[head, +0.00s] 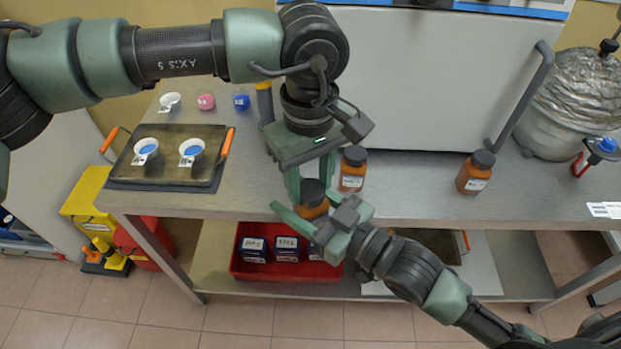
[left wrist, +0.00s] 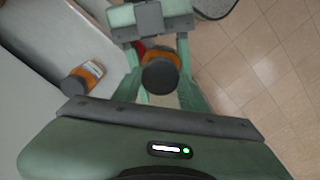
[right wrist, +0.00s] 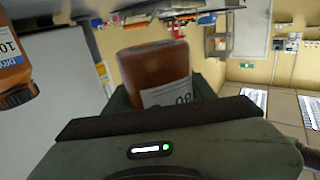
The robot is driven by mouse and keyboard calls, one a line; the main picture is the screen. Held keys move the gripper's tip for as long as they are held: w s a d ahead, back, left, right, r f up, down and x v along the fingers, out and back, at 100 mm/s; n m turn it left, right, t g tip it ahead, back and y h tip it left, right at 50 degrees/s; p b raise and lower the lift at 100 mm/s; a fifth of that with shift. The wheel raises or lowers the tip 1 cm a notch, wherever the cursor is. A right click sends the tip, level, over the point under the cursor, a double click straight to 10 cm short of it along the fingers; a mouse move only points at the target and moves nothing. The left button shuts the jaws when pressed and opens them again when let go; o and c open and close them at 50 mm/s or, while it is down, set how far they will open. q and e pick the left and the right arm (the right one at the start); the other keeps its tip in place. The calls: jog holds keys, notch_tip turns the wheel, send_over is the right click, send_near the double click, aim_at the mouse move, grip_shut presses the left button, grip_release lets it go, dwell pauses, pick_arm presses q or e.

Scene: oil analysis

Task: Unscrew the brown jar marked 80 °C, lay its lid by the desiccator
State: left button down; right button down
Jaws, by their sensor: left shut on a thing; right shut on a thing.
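The brown jar (head: 315,208) is held in the air just in front of the bench edge. Its label in the right wrist view (right wrist: 165,75) reads 80, upside down. My right gripper (head: 308,222) is shut on the jar's body from the front. My left gripper (head: 309,184) points down from above, its fingers on either side of the dark lid (left wrist: 161,77), shut on it. The lid sits on the jar; whether it is loosened I cannot tell. A round silver-wrapped vessel (head: 573,100) at the back right may be the desiccator.
Two similar brown jars stand on the bench, one close behind my grippers (head: 353,172), one further right (head: 475,175). A dark tray (head: 185,139) with two white dishes is at left. A red bin (head: 265,271) is below.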

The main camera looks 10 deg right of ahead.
pick_arm(q)
jog(key=n, duration=0.4)
jog(key=shift+s+d+n, duration=0.1)
jog(key=shift+d+n, duration=0.05)
jog(key=shift+n, duration=0.15)
jog(key=n, duration=0.6)
jog(key=shift+r+n, duration=0.1)
jog(key=shift+n, duration=0.2)
jog(key=n, duration=0.4)
jog(key=shift+n, duration=0.3)
jog(key=n, duration=0.4)
jog(key=shift+a, duration=0.25)
jog(key=n, duration=0.4)
jog(key=shift+n, duration=0.3)
jog(key=n, duration=0.4)
jog(key=shift+n, duration=0.3)
jog(key=n, duration=0.9)
jog(key=shift+a, duration=0.1)
jog(key=shift+r, duration=0.25)
